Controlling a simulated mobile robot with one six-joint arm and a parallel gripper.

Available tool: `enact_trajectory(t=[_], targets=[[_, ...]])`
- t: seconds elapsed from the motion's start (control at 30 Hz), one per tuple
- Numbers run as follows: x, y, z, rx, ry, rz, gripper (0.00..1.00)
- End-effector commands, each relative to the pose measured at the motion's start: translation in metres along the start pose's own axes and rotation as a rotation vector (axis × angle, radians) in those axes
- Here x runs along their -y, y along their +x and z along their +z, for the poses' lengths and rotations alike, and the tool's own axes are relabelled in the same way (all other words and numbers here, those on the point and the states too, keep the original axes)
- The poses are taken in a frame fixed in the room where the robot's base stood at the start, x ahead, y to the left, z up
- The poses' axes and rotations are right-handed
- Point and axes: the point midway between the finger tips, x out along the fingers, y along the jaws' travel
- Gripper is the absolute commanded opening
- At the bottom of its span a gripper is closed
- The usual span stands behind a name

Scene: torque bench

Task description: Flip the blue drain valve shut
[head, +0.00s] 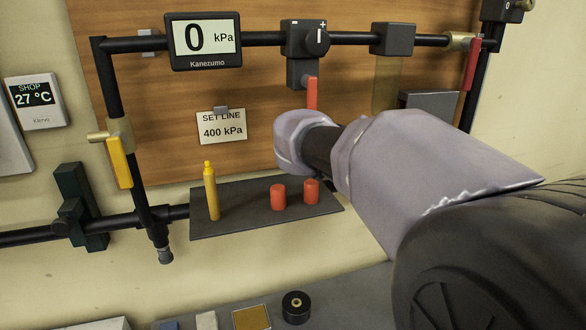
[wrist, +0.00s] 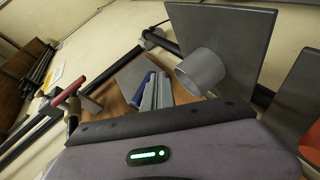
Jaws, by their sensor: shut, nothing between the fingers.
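I cannot identify a blue drain valve with certainty. In the wrist view a narrow blue piece (wrist: 144,88) lies beside grey pieces just beyond my gripper's dark edge; I cannot tell what it is. My gripper (wrist: 160,124) shows as a purple-grey body with a green light and a dark front bar. It is shut and empty; its fingertips are not clearly seen. In the head view my arm reaches left across the panel and its far end hides the gripper. A yellow lever (head: 118,163) hangs down on the left pipe.
A red lever (head: 471,64) hangs on the right pipe. Another red lever (head: 312,93) hangs below the regulator (head: 305,40). The gauge (head: 203,40) reads 0 kPa. A dark shelf (head: 235,228) holds a yellow bottle-shaped piece (head: 211,190) and two red caps (head: 278,196).

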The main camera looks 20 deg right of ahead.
Motion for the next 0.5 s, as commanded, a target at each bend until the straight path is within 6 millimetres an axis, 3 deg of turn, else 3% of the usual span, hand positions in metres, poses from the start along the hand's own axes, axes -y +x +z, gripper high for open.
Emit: enact_trajectory(t=[0.03, 0.5], targets=[[0.011, 0.009, 0.006, -0.009, -0.015, 0.037, 0.0], [-0.003, 0.026, 0.01, -0.088, -0.161, 0.397, 0.0]])
